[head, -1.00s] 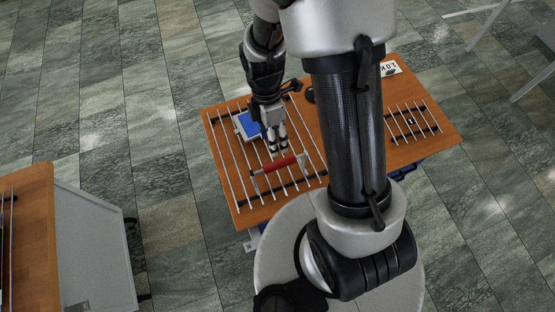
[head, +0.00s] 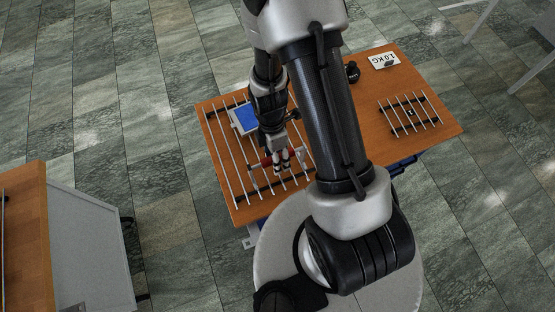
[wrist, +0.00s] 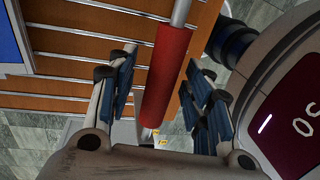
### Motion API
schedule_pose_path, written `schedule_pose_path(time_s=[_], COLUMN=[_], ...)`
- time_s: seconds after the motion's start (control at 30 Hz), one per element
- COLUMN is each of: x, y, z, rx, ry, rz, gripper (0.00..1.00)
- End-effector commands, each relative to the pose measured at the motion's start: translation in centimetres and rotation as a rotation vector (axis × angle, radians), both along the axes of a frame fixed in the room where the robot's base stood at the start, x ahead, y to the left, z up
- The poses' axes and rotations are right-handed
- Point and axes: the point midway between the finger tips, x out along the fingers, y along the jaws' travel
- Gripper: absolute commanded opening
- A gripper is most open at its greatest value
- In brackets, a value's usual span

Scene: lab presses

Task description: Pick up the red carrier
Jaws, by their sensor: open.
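The red carrier (head: 266,162) lies on the metal-rod rack (head: 232,166) on the wooden table, partly hidden behind my gripper in the head view. In the wrist view its red cylindrical grip (wrist: 168,78) runs lengthwise between my fingers, with a pale rod coming out at its far end. My gripper (wrist: 164,105) is open, with blue-padded fingers on both sides of the red grip and visible gaps. In the head view my gripper (head: 282,162) is over the carrier. Whether the fingers are level with the grip in height I cannot tell.
A blue-topped tray (head: 244,118) sits on the rack behind the carrier. A smaller rack (head: 411,113), a black weight (head: 352,72) and a 1.0 KG card (head: 384,61) are on the table's right part. Another wooden table (head: 30,230) stands at left.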

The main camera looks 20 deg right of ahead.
Motion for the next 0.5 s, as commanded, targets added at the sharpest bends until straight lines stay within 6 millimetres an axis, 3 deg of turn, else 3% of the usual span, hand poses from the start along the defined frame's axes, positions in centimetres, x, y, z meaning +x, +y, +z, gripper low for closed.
schedule_pose_path(time_s=[0.17,0.5], x=[0.01,0.01], y=[0.01,0.01], z=[0.05,0.06], rx=[0.0,0.0], ry=[0.0,0.0], rz=[0.0,0.0], gripper=[0.46,0.24])
